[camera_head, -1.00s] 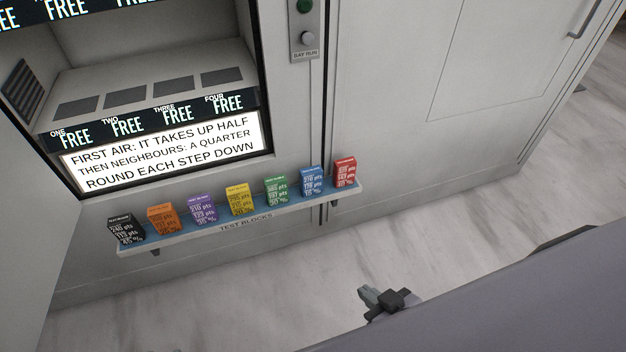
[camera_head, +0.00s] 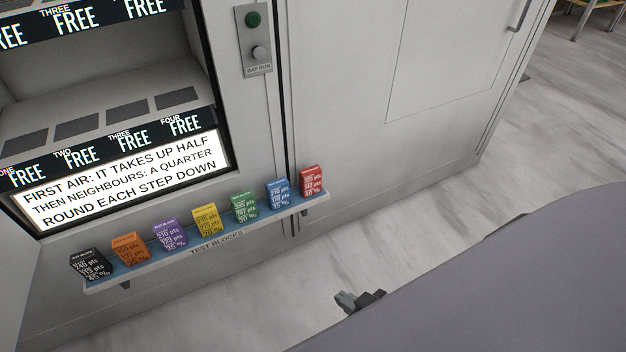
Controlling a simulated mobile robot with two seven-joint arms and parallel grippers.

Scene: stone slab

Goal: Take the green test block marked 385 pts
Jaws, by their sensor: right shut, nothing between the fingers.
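The green test block (camera_head: 244,207) stands upright on the narrow test-block shelf (camera_head: 160,261), between the yellow block (camera_head: 208,221) and the blue block (camera_head: 278,194). Its print is small; a figure that looks like 385 pts is hard to read. My right gripper (camera_head: 345,301) is low in the picture, below and to the right of the shelf, well apart from the green block. It is shut and empty. Part of it is hidden behind a large grey surface. My left gripper is not in view.
Black (camera_head: 90,266), orange (camera_head: 130,248), purple (camera_head: 170,235) and red (camera_head: 312,181) blocks share the shelf. Above is a lit sign (camera_head: 125,188) under empty bays. A panel with green and grey buttons (camera_head: 253,40) is right of the bays. Marble floor (camera_head: 420,190) is clear.

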